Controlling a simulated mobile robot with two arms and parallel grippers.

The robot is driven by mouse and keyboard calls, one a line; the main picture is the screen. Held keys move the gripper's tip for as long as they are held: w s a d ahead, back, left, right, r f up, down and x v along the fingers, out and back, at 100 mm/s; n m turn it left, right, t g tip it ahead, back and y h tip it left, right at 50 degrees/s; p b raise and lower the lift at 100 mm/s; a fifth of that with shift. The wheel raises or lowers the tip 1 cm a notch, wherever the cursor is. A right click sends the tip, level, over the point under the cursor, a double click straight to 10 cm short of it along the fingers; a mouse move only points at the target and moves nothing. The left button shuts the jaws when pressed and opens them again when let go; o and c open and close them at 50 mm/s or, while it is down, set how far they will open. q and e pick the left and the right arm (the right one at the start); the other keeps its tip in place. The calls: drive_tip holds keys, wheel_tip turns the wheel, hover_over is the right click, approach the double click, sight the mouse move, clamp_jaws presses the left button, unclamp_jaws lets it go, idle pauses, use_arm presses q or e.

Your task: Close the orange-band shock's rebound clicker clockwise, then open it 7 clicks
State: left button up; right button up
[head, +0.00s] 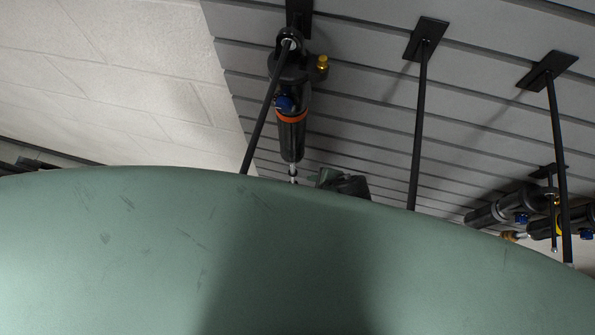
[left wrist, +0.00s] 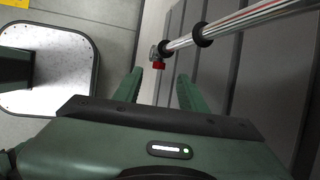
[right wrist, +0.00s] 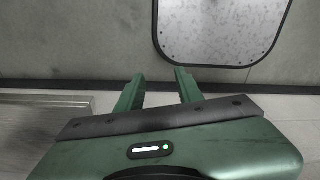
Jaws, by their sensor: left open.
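The orange-band shock (head: 291,130) hangs from a hook on the slatted wall in the head view. It has an orange ring, a blue knob (head: 284,103) and a gold fitting (head: 322,63). Its lower end is hidden behind a large green surface of my own body. In the left wrist view, its silver shaft (left wrist: 235,25) comes in from the upper right, with a red knob (left wrist: 159,66) at its end. My left gripper (left wrist: 159,80) is open, with the red knob between and just beyond its fingertips, no contact visible. My right gripper (right wrist: 159,75) is open and empty.
Two black rods (head: 419,120) (head: 558,150) stick out from the wall right of the shock. More shocks (head: 510,205) hang at the far right, one with a yellow band. A pale, rounded plate (right wrist: 220,30) lies ahead of the right gripper, with a grey ledge (right wrist: 40,125) at left.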

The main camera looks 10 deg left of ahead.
use_arm(q)
drive_tip(key=x, duration=0.6)
drive_tip(key=shift+d+p, duration=0.15)
drive_tip(key=shift+p, duration=0.25)
drive_tip(key=shift+f, duration=0.1)
clamp_jaws()
use_arm(e)
drive_tip(key=d, duration=0.2)
drive_tip(key=s+d, duration=0.1)
drive_tip(key=shift+s+d+r, duration=0.1)
drive_tip(key=shift+d+r, duration=0.15)
drive_tip(key=shift+r, duration=0.1)
